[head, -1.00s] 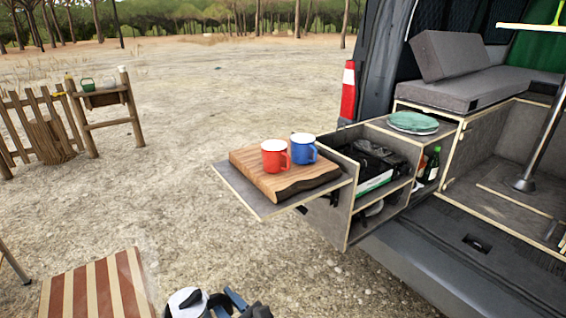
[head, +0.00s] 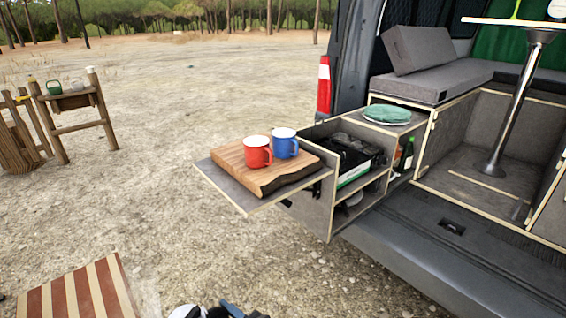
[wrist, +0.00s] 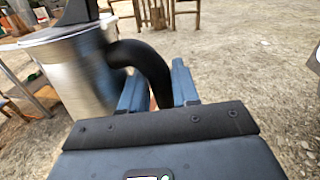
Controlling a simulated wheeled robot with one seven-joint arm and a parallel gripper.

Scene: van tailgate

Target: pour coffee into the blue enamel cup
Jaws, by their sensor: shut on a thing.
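The blue enamel cup (head: 285,143) stands upright on a wooden board on the pull-out shelf at the van's tailgate. A red cup (head: 257,151) stands beside it, to the left and nearer. In the wrist view my gripper (wrist: 158,92) is shut on the black handle of a metal coffee pot (wrist: 85,75), which looks roughly upright. In the head view only the top of the pot (head: 188,312) and part of my gripper (head: 238,311) show at the bottom edge, well short of the board. The insides of the cups and pot are hidden.
The wooden board (head: 226,155) sits on the grey shelf (head: 222,186). Drawers with a stove (head: 352,150) and a green plate (head: 387,114) are to its right. A striped seat (head: 75,297) is at lower left. Open gravel lies before the shelf.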

